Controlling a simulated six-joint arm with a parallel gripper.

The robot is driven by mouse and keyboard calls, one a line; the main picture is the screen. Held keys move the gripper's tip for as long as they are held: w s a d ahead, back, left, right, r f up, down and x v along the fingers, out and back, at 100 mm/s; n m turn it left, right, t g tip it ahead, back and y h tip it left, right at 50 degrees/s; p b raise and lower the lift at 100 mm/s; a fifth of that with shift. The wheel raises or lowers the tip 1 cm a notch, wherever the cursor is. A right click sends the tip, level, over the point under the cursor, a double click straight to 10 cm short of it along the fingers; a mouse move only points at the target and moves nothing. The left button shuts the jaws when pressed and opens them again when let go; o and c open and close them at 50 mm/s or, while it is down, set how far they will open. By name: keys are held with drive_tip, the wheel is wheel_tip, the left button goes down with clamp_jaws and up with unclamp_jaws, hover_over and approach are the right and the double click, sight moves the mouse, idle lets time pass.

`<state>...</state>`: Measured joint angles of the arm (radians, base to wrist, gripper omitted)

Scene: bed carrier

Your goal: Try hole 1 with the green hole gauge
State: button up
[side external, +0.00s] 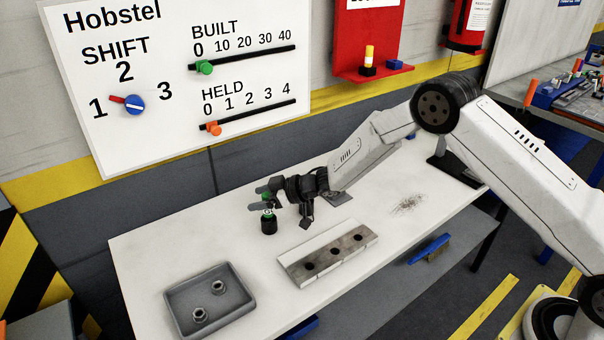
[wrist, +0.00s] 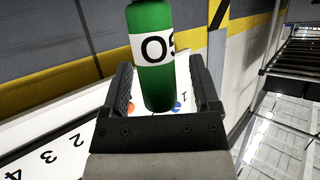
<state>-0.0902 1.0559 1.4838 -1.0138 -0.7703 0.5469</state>
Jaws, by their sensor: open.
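The green hole gauge (side external: 268,224) stands upright on the white bench, with a black lower part and a green upper part. In the wrist view its green body (wrist: 153,85) carries a white label, only partly readable. My gripper (side external: 268,198) is at the gauge's upper part with the arm reaching in from the right. Its two fingers (wrist: 163,88) are open, one on each side of the green body. The metal block (side external: 316,269) lies to the right of the gauge. It has three dark holes in a row; no hole numbers are readable.
A grey tray (side external: 233,309) with two metal rings stands at the front left of the bench (side external: 145,248). A pile of shavings (side external: 408,204) lies to the right of the block. A white board (side external: 150,140) with sliders and a dial hangs behind. Bench around the block is clear.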

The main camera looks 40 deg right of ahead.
drive_tip(key=shift+c, duration=0.2)
idle(0.3)
clamp_jaws()
drive_tip(key=shift+r, duration=0.8)
drive_tip(key=s+d+r, duration=0.3)
drive_tip(key=s+r, duration=0.8)
drive_tip(key=s, duration=0.2)
drive_tip(key=shift+s+r, duration=0.2)
drive_tip(key=shift+s, duration=0.1)
